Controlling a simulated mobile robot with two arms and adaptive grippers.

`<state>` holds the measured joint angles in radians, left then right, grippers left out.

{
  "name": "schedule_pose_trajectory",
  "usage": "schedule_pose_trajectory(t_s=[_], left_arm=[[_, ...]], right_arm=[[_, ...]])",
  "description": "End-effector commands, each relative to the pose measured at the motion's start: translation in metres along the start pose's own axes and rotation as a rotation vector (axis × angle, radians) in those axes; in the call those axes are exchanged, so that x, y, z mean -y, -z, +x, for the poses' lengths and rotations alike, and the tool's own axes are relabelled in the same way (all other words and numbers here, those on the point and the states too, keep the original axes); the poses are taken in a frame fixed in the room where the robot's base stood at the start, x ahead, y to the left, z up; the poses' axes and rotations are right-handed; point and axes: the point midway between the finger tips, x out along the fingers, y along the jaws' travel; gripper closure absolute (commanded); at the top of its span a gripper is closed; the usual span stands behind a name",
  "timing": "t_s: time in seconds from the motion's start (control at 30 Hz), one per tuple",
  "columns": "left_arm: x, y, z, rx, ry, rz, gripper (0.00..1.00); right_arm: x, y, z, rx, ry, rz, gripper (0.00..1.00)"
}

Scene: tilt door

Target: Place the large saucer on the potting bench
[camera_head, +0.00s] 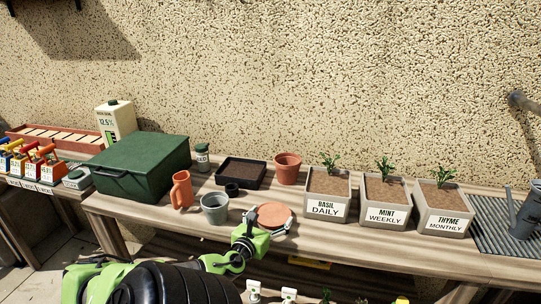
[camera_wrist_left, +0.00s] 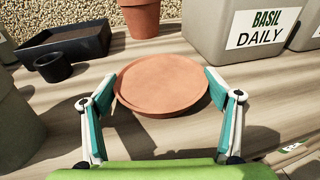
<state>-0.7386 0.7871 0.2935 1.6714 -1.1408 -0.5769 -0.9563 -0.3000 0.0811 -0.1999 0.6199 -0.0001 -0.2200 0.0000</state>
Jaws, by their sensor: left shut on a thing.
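The large saucer (camera_head: 274,215) is a round, shallow terracotta dish. It is at the front of the potting bench (camera_head: 365,249), left of the basil planter. My left gripper (camera_head: 264,228) is shut on it from the front. In the left wrist view, the saucer (camera_wrist_left: 161,82) lies between the two fingers of my left gripper (camera_wrist_left: 162,86), one at each side of its rim. The saucer looks about level. A shadow falls on the boards in front of it, and I cannot tell whether it touches the wood. My right gripper is in neither view.
The basil planter (camera_head: 327,195) is close on the right. A green box (camera_head: 142,165) stands further left.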

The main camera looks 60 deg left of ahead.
Motion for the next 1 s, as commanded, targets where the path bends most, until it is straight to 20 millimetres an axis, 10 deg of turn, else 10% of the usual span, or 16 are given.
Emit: schedule_pose_trajectory(t_s=[0.27,0.3,0.33,0.73,1.0], left_arm=[[0.0,0.005,0.001,0.001,-0.001,0.0,0.43],[0.0,0.004,0.001,0.001,0.0,0.0,0.09],[0.0,0.004,0.001,0.001,0.0,0.0,0.01],[0.0,0.006,-0.005,-0.002,0.0,-0.001,0.0],[-0.001,0.007,-0.053,-0.004,-0.001,-0.002,0.0]], right_arm=[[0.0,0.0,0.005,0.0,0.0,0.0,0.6],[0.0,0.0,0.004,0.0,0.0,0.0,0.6],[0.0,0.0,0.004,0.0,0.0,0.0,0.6],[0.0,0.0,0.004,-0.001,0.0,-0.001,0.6],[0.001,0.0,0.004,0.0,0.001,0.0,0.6]])
